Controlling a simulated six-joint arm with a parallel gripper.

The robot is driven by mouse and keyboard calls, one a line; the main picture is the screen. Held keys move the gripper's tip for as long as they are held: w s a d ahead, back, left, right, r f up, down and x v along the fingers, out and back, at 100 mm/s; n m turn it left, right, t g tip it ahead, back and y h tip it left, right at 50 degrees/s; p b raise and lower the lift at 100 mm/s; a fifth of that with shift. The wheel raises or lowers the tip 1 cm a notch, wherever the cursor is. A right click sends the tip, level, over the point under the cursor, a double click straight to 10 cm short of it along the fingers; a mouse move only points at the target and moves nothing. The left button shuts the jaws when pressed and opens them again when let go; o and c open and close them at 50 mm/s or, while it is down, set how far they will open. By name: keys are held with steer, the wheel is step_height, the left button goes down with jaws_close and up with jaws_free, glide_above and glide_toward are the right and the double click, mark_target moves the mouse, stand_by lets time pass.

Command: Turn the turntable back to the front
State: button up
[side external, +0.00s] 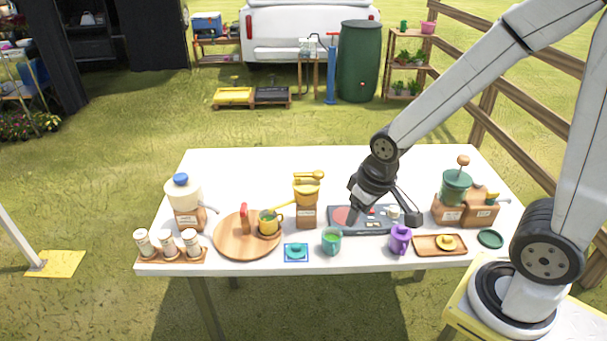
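The turntable is most likely the round wooden board (232,243) on the left half of the white table. A red upright piece (244,218) stands near its back middle. My gripper (382,219) is well to the right of the board, over a dark grey panel (374,226). Its two fingers are spread apart, with nothing visibly held between them. I cannot tell whether a fingertip touches the panel.
A yellow pot on a wooden stand (306,214) is right of the board. A dispenser (185,202) and white jars (168,246) are left. A teal item (296,252), green cup (331,240) and purple mug (399,239) line the front. The table's back is clear.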

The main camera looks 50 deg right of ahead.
steer(key=w+a+f+m+h, duration=0.1)
steer(key=w+a+m, duration=0.25)
steer(key=w, duration=1.15)
steer(key=m+h, duration=0.2)
steer(key=m, duration=0.3)
glide_toward(243, 207)
steer(key=f, duration=0.2)
steer(key=shift+d+r+t, duration=0.15)
steer(key=shift+r+t, duration=0.1)
steer(key=shift+t, duration=0.05)
steer(key=shift+x, duration=3.85)
jaws_close()
